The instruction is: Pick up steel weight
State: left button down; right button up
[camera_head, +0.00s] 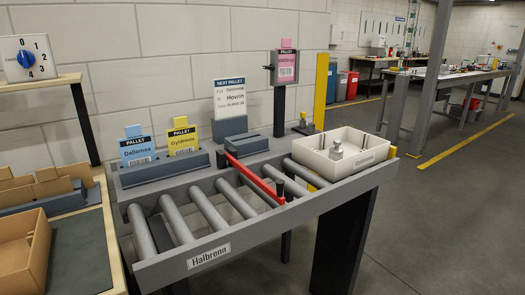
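What looks like the steel weight (336,151) is a small silver-grey piece with a knob on top. It stands upright inside a cream tray (372,160) at the right end of the roller conveyor (240,195). Neither of my grippers is in the picture, and nothing touches the weight.
A red bar (255,178) crosses the rollers left of the tray. Blue (138,150) and yellow (183,139) pallet cards, a "Next pallet" sign (230,98) and a pink card (287,66) stand behind. A cardboard box (40,255) sits at left. Floor at right is clear.

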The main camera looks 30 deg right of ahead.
aim_at(336, 153)
jog(key=u, duration=2.95)
jog(key=k, duration=2.9)
jog(key=z, duration=0.25)
